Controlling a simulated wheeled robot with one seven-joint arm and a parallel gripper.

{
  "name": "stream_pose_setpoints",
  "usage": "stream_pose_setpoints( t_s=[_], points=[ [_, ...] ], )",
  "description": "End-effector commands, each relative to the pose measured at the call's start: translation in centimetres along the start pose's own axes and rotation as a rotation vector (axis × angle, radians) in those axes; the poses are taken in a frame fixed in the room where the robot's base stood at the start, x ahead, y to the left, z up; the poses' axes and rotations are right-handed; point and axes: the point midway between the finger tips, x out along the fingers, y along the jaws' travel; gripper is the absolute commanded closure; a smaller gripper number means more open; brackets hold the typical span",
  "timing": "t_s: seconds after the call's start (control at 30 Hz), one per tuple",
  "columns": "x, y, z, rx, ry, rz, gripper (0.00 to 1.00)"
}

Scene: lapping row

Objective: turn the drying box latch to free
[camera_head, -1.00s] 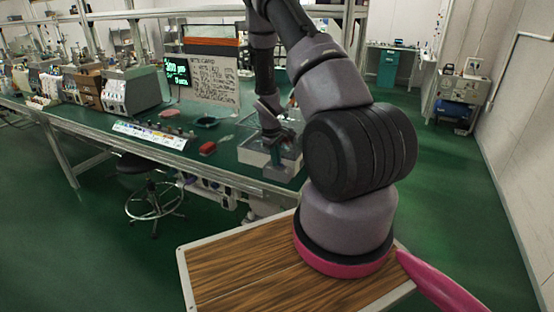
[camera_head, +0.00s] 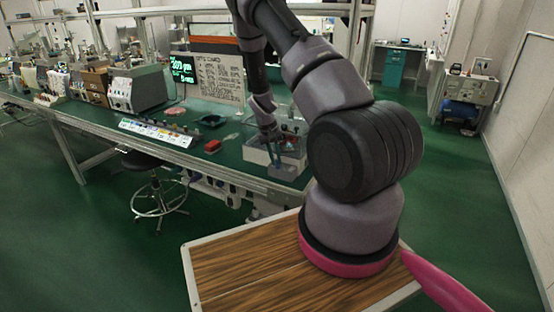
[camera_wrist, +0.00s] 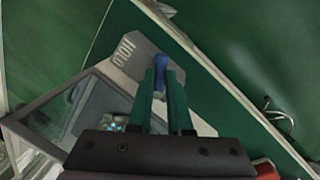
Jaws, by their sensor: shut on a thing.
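The drying box (camera_head: 258,157) is a pale, clear-topped box on the green bench near its front edge. In the wrist view its glassy lid (camera_wrist: 62,112) shows at the left. A grey plate (camera_wrist: 140,62) beside it carries the printed word HOLD. The blue latch handle (camera_wrist: 161,63) stands at this plate, between my fingertips. My gripper (camera_wrist: 161,78) has green fingers and is shut on the latch. The latch's lower part is hidden by the fingers. In the head view my gripper (camera_head: 274,158) reaches down at the box.
A red block (camera_head: 213,146), a dark green dish (camera_head: 211,120) and a strip of labelled samples (camera_head: 158,131) lie left of the box. A written card (camera_head: 219,78) and a lit display (camera_head: 183,69) stand behind. A stool (camera_head: 158,190) stands before the bench.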

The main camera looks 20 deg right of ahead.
Motion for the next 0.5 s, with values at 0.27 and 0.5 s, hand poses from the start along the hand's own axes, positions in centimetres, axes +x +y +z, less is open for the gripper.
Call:
stream_pose_setpoints(
  t_s=[0.27, 0.5],
  points=[
    [-0.1, -0.21, -0.11, 0.067, -0.012, 0.0, 1.0],
    [-0.11, -0.24, -0.13, 0.077, -0.013, -0.001, 1.0]
  ],
)
